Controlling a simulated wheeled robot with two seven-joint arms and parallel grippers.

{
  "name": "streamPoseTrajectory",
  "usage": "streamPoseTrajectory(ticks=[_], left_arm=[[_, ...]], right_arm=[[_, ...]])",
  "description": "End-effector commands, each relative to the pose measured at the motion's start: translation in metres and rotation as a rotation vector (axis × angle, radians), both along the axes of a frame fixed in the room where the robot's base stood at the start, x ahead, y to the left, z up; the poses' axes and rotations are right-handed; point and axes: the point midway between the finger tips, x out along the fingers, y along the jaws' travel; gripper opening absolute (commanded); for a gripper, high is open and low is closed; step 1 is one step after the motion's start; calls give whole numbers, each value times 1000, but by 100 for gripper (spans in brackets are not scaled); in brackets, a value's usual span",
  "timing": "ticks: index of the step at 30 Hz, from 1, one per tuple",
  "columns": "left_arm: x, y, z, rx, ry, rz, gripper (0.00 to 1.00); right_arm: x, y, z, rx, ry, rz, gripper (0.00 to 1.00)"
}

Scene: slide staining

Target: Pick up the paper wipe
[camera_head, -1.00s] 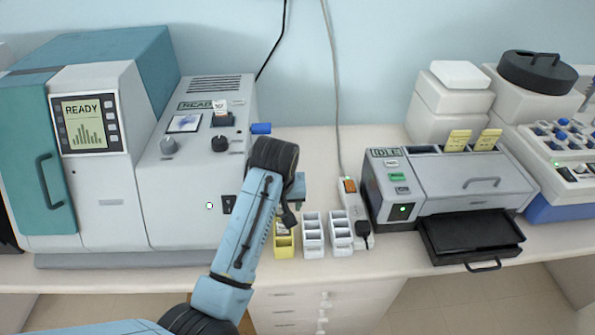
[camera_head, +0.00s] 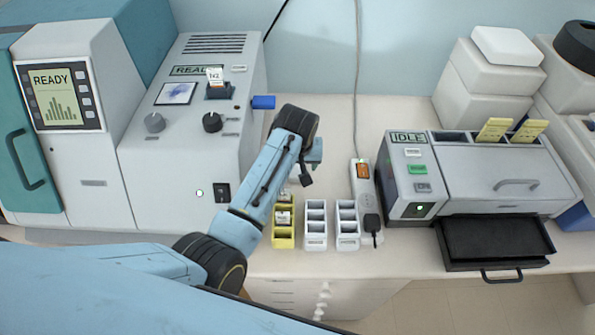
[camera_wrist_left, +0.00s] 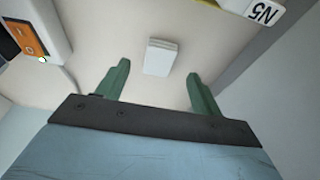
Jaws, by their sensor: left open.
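A small white folded stack (camera_wrist_left: 161,57), which looks like the paper wipe, lies on the pale bench in the left wrist view. It sits ahead of and between the two green fingers of my left gripper (camera_wrist_left: 159,70), which is open and empty with a gap on either side of the stack. In the head view my left gripper (camera_head: 314,155) points down over the bench behind the slide racks. It is partly covered by my own wrist, and the wipe cannot be made out there. My right gripper is not in view.
A yellow rack (camera_head: 284,238) and two white racks (camera_head: 316,242) stand near the bench front. A power strip (camera_head: 362,190) with an orange switch is to their right. The READY machine (camera_head: 200,120) is left, the IDLE printer-like machine (camera_head: 470,170) right. A yellow labelled piece (camera_wrist_left: 238,6) shows above.

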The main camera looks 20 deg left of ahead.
Motion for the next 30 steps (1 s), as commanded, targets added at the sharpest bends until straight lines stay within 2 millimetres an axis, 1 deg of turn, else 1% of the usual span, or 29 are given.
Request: streamPoseTrajectory(ticks=[1, 2, 5, 9, 13, 16, 22, 23, 30], left_arm=[[1, 1, -2, 1, 1, 0, 66], [2, 1, -4, 1, 1, 0, 66], [7, 3, -15, 2, 4, 0, 66], [15, 5, -31, 1, 3, 1, 66], [18, 5, -43, 0, 1, 0, 66], [19, 6, -47, -1, 1, 1, 66], [19, 6, -47, -1, 0, 1, 66], [19, 6, -47, -1, 0, 1, 65], [19, 6, -47, 0, 0, 0, 34]], right_arm=[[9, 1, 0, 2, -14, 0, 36], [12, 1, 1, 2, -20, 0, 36], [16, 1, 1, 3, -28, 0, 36], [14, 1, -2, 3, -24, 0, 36], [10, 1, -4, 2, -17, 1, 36], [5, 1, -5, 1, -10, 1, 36], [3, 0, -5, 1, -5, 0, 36], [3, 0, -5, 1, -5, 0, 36], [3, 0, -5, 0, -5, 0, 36]])
